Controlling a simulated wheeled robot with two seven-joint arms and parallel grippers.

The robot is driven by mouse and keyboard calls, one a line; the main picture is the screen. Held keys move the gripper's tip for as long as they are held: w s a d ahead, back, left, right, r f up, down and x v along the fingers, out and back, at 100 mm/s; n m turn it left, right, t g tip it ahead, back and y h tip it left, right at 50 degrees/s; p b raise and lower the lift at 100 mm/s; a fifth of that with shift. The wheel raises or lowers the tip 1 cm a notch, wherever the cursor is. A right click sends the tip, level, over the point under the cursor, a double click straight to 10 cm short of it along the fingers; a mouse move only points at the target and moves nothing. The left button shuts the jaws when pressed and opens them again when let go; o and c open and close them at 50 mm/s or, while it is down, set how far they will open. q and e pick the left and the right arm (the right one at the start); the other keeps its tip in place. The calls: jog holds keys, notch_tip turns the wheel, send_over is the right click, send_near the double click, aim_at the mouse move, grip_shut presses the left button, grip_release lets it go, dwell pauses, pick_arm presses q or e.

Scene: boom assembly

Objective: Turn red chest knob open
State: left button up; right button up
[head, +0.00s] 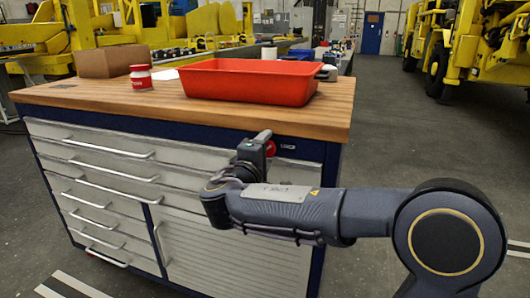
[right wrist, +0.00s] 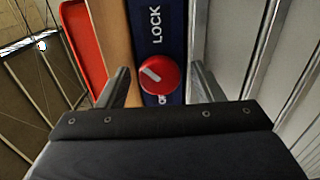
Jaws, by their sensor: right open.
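The red knob (right wrist: 160,74) sits on the dark blue edge panel of the chest, with a white pointer mark and the word LOCK beside it. It also shows in the head view as a small red patch (head: 270,148), partly hidden by my right gripper. My right gripper (right wrist: 160,68) is open, with one finger on each side of the knob. Gaps show between the fingers and the knob, and I cannot tell the depth. The chest (head: 110,150) has pale drawers and a wooden top. My left gripper is not in view.
A red tray (head: 250,84), a red-and-white jar (head: 141,77) and a cardboard box (head: 106,62) stand on the chest top. Yellow machines (head: 470,50) stand behind. The floor right of the chest is clear.

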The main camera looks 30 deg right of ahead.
jog(key=v, duration=0.8)
jog(key=shift+p, duration=0.35)
jog(key=s+d+f+m+g+y, duration=0.2)
jog(key=s+d+f+g+y, duration=0.15)
jog(key=s+f, duration=0.4)
jog(key=s+d+f+m+g+y, duration=0.2)
jog(key=s+d+f+g+y, duration=0.15)
jog(key=s+f, duration=0.35)
jog(key=s+a+f+m+t+y, duration=0.1)
jog(key=s+a+f+m+y, duration=0.5)
jog(key=s+a+y, duration=0.5)
notch_tip(320, 180, up, 27)
jog(key=w+a+p, duration=0.1)
jog(key=w+p, duration=0.1)
jog(key=p, duration=2.5)
jog(key=shift+a+f+h, duration=0.2)
jog(key=shift+a+h, duration=0.05)
jog(key=shift+h, duration=0.05)
